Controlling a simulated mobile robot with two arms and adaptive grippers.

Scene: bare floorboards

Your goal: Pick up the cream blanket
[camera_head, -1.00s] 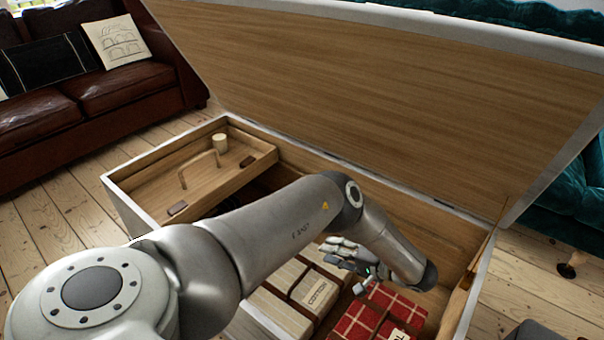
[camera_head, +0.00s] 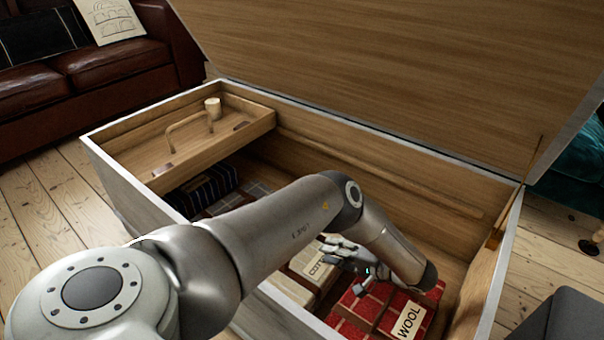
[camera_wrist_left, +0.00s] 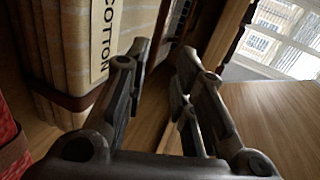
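The cream blanket (camera_head: 298,282) lies folded in the open chest, bound by a dark strap with a tag reading COTTON. My left arm hides part of it in the head view. In the left wrist view the cream blanket (camera_wrist_left: 68,40) stands at the left, with its COTTON tag (camera_wrist_left: 104,38) facing the gripper. My left gripper (camera_head: 350,262) is inside the chest, above and beside the blanket's right end. In the left wrist view its two fingers (camera_wrist_left: 163,62) are apart with nothing visible between them. My right gripper is not in view.
The red checked blanket (camera_head: 372,306) with a WOOL tag lies right of the cream one. Dark folded textiles (camera_head: 208,188) lie at the left. A wooden tray (camera_head: 150,150) spans the chest's left end. The raised lid (camera_head: 400,90) stands behind.

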